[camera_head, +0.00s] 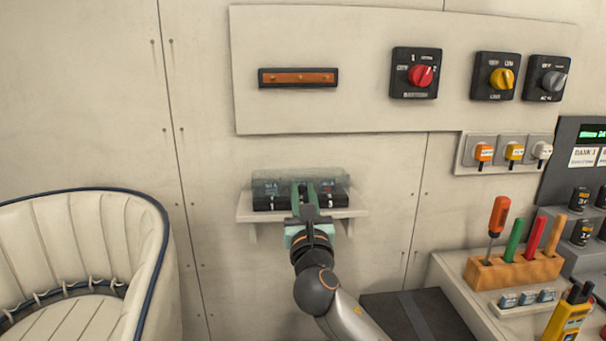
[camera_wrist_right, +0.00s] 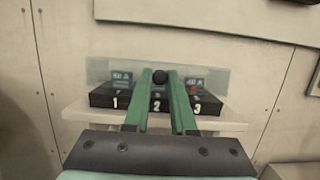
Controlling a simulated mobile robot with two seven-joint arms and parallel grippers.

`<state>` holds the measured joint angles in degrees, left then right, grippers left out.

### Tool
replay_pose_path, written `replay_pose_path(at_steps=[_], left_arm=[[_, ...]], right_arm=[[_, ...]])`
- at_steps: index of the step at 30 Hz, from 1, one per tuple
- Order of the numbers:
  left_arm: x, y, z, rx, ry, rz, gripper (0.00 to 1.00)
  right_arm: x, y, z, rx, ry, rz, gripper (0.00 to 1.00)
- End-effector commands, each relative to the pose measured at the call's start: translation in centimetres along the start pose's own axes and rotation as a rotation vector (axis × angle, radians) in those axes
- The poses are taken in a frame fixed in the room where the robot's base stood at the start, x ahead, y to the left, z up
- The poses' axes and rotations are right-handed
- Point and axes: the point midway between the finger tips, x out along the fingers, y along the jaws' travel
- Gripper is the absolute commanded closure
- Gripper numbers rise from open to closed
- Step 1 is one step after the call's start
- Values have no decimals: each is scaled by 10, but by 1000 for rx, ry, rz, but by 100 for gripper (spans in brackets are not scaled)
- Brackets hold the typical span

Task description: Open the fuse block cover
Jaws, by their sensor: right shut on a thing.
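The fuse block (camera_head: 272,201) is black and sits on a small white wall shelf in the head view. It also shows in the right wrist view (camera_wrist_right: 120,99), with blue fuses and numbers 1, 2 and 3. Its clear cover (camera_head: 330,179) shows above and behind the block's front; I cannot tell exactly how far it is tilted. My right gripper (camera_head: 303,188) reaches in from the front, its green fingers shut on the cover's dark round knob (camera_wrist_right: 160,76). The fingers partly hide the middle of the block. My left gripper is not in view.
The shelf (camera_head: 345,213) sticks out below the block. A switch panel (camera_head: 360,60) is above. A cream seat (camera_head: 85,250) is at left; a wooden tool rack (camera_head: 512,271) and a yellow device (camera_head: 570,318) are at right. Wall beside the shelf is clear.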

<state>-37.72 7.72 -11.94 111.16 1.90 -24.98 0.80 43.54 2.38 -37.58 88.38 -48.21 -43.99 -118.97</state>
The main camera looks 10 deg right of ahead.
Motion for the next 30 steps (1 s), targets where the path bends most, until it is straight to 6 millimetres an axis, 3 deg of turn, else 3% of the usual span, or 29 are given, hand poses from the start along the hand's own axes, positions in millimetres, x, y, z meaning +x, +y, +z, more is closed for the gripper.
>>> replay_pose_path(at_steps=[1,3,13,21,30], left_arm=[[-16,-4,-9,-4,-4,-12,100],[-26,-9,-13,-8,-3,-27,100],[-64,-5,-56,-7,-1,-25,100],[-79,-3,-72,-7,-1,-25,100],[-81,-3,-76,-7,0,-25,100]], right_arm=[[3,0,12,-1,23,1,100],[3,0,14,-1,48,0,100],[6,0,26,0,168,0,100],[10,0,33,0,271,-1,100],[17,0,44,0,390,0,100]])
